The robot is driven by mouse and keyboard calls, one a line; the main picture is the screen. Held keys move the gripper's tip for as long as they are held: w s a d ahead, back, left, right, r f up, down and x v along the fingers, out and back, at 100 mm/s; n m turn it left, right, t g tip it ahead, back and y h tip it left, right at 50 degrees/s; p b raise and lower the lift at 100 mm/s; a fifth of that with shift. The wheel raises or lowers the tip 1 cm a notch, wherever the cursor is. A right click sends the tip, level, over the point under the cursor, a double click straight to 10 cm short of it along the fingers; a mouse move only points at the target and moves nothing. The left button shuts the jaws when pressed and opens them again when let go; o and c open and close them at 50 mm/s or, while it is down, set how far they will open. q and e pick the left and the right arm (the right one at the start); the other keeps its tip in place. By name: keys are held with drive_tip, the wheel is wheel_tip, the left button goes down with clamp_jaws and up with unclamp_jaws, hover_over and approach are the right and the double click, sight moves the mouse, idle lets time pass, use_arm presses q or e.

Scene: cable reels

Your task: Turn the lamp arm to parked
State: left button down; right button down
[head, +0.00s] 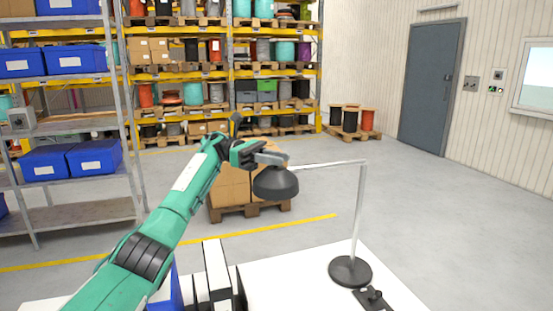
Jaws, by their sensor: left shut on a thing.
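The lamp stands on a white table (300,280) on a round black base (350,271), with an upright grey pole (358,215). The lamp arm (330,164) runs level from the pole top toward the left, ending at a dark grey lamp shade (276,184). My left gripper (270,158) is at the shade end of the arm, just above the shade, and is shut on the lamp arm; its fingertips partly hide the grip. My right gripper is not in view. No parked mark can be made out.
A small black device with a knob (375,297) lies near the lamp base. Upright black-and-white items (216,270) and a blue item (166,291) stand at the table's left. Beyond are boxes on a pallet (230,190), shelves of blue bins (45,163) and reel racks.

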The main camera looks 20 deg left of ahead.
use_arm(q)
drive_tip(key=c, duration=1.4)
unclamp_jaws()
drive_tip(key=shift+a+r, duration=0.15)
drive_tip(key=shift+c, duration=0.2)
drive_tip(key=shift+o, duration=0.7)
drive_tip(key=shift+w+f, duration=0.2)
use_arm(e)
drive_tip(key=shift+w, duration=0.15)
use_arm(q)
drive_tip(key=shift+a, duration=0.55)
drive_tip(key=w+a, duration=0.1)
drive_tip(key=a, duration=0.5)
drive_tip(key=shift+a+b, duration=0.2)
drive_tip(key=shift+b, duration=0.1)
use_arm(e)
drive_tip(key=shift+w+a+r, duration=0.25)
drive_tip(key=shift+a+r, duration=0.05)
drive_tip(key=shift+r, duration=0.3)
use_arm(q)
drive_tip(key=shift+w, duration=0.1)
